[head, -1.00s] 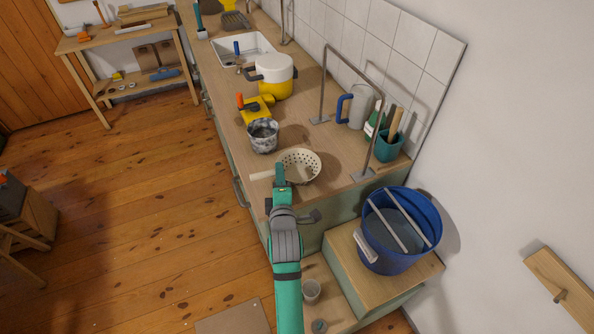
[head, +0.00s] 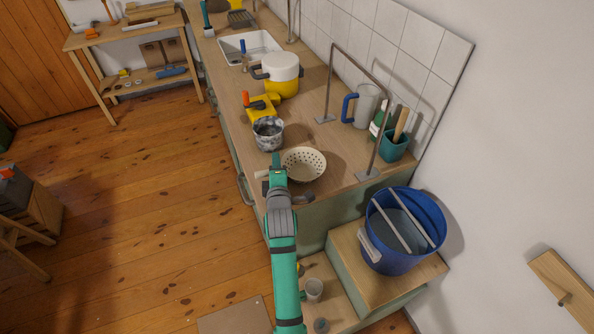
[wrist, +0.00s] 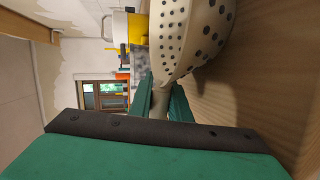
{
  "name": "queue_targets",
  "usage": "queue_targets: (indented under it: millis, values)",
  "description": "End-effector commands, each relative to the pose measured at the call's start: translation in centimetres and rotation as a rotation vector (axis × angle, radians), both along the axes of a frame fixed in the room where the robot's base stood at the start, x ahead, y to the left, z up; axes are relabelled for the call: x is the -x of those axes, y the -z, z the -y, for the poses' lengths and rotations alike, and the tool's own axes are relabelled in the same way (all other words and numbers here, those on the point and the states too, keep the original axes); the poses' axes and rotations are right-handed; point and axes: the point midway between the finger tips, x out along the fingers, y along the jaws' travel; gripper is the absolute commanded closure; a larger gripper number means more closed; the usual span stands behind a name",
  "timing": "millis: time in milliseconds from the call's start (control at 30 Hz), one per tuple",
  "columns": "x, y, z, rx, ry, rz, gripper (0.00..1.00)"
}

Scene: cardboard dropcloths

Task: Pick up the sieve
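The sieve (head: 306,165) is a cream bowl with many holes, resting on the wooden worktop near its front edge. Its pale handle points left toward my gripper. My gripper (head: 276,162) is at the handle, left of the bowl. In the wrist view, the green fingers of my gripper (wrist: 163,98) stand on either side of the handle, with the sieve's bowl (wrist: 185,45) just beyond. The fingers look apart, with the handle between them; firm contact on both sides does not show. The fingers hide part of the handle in the head view.
A speckled grey pot (head: 268,134) stands just behind the sieve, with a yellow tool (head: 262,107) and a yellow-white pot (head: 281,76) farther back. A metal frame (head: 330,85) rises to the right. A blue bucket (head: 432,222) stands on a lower box at right.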

Motion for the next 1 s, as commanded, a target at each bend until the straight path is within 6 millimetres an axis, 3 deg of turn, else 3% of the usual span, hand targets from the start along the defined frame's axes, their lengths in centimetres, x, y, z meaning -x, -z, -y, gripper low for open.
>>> queue_targets:
  millis: [367, 567, 733, 1000]
  values:
    - [0.0, -0.1, 0.0, 0.0, 0.0, 0.001, 1.0]
    - [0.0, -1.3, 0.1, 0.0, 0.001, 0.003, 1.0]
    - [0.2, -3.6, 0.0, 0.001, 0.0, 0.004, 1.0]
    - [4.8, -9.3, -1.8, 0.001, -0.002, 0.006, 1.0]
